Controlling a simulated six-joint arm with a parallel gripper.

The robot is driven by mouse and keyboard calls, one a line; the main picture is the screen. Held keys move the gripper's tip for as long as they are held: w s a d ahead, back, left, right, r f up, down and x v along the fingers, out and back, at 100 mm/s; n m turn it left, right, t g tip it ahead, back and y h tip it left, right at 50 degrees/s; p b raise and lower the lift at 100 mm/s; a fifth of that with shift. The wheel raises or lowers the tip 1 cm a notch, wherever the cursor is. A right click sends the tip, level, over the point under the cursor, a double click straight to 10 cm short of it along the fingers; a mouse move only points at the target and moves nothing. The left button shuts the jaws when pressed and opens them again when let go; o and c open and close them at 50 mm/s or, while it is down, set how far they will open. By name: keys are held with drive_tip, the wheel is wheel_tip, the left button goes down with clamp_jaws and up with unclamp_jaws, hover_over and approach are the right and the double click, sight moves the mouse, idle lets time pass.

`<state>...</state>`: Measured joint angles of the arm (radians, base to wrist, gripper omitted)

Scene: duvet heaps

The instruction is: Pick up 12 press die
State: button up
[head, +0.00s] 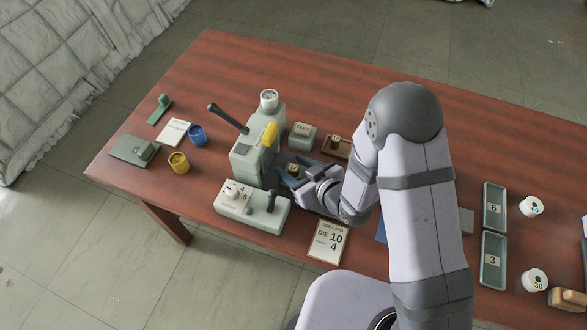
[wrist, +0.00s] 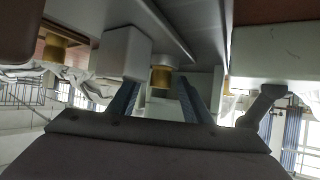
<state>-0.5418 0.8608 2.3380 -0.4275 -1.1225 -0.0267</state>
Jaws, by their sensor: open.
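A small brass die (head: 293,168) with a dark marking on its pale top sits at the right foot of the green-grey press (head: 258,150); its number is too small to read surely. A second, similar die (head: 337,139) stands on a brown tray behind it. My gripper (head: 297,179) is low beside the nearer die, coming from the right. In the wrist view my open gripper (wrist: 160,92) has its two blue-grey fingers to either side of a brass die (wrist: 161,76), with a gap visible. Another brass piece (wrist: 58,48) shows at upper left there. Finger contact cannot be told.
A control box (head: 252,206) with a knob and lever stands in front of the press. A job card (head: 328,242) reads die 10, 4. A green block (head: 302,135) stands behind.

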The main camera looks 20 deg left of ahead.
sight(294, 167)
clamp_jaws()
drive_tip(key=shift+r, duration=0.2)
wheel_tip(294, 167, up, 18)
drive_tip(key=p, duration=0.1)
drive_tip(key=shift+f, duration=0.15)
idle(0.9)
